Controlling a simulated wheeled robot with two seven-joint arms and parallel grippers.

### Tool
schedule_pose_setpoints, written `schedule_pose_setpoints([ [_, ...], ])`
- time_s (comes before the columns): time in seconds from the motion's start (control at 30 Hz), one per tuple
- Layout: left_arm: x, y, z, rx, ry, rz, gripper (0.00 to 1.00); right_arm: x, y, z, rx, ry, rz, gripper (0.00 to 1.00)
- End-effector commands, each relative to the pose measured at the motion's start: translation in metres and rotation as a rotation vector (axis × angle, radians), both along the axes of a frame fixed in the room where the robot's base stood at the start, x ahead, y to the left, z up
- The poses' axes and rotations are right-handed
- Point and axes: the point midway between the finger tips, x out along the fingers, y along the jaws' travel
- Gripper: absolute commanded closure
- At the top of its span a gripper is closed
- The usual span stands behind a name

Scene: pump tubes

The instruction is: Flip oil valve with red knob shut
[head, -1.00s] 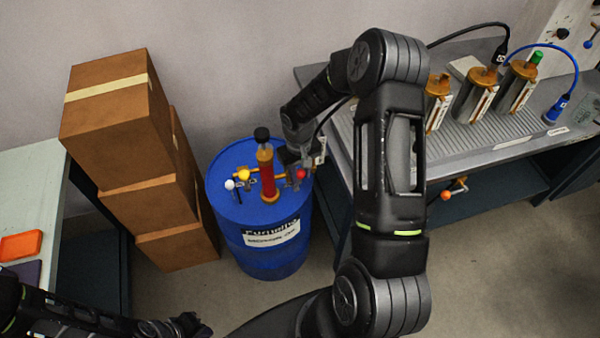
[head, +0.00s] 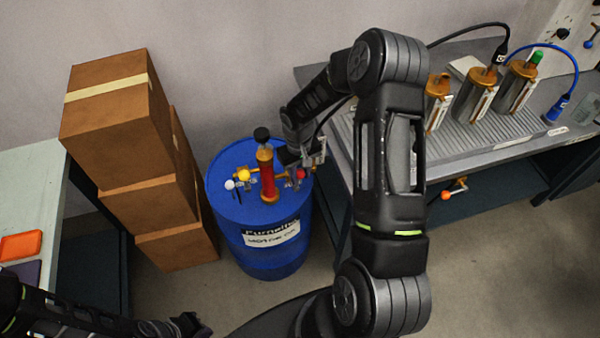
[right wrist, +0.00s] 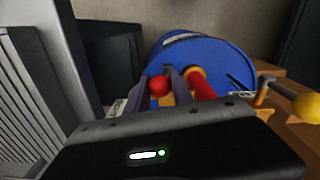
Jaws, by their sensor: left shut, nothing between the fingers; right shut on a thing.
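The red knob (head: 300,174) of the oil valve sits on the right side of the pump on top of the blue drum (head: 270,250). My right gripper (head: 290,157) has reached down beside the pump from the right. In the right wrist view the red knob (right wrist: 159,85) shows between its two fingers (right wrist: 160,92), which are shut on it. The valve's exact angle is partly hidden by the gripper. The pump's red cylinder (head: 266,175) stands upright beside the fingers. My left gripper (head: 190,325) is shut and empty at the bottom left, far from the drum.
A yellow knob (head: 244,175) and a white knob (head: 230,185) are left of the cylinder. Stacked cardboard boxes (head: 115,115) stand left of the drum. A grey workbench (head: 500,140) with several metal canisters is on the right, close to my right arm.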

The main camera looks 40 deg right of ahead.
Motion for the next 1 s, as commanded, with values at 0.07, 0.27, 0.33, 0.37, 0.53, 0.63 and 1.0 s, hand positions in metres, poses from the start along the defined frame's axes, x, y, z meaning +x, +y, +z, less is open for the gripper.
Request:
schedule_pose_setpoints([
  [0.07,0.000,0.000,-0.002,0.000,0.000,0.000,1.00,0.000,0.000,-0.001,-0.003,0.000,0.001,1.00],
  [0.27,0.002,-0.001,-0.022,-0.004,-0.007,-0.002,1.00,0.003,0.007,-0.006,-0.059,0.020,0.009,1.00],
  [0.33,0.004,-0.001,-0.031,-0.006,-0.011,-0.003,1.00,0.004,0.009,-0.006,-0.093,0.031,0.009,1.00],
  [0.37,0.004,-0.002,-0.035,-0.007,-0.012,-0.003,1.00,0.004,0.010,-0.006,-0.108,0.036,0.009,1.00],
  [0.53,0.006,-0.003,-0.045,-0.012,-0.018,-0.006,1.00,0.005,0.014,-0.003,-0.171,0.059,0.004,1.00],
  [0.63,0.006,-0.003,-0.044,-0.013,-0.018,-0.006,1.00,0.004,0.014,0.000,-0.180,0.063,0.000,1.00],
  [1.0,0.006,-0.003,-0.043,-0.012,-0.018,-0.006,1.00,0.004,0.013,0.001,-0.178,0.064,0.001,0.59],
])
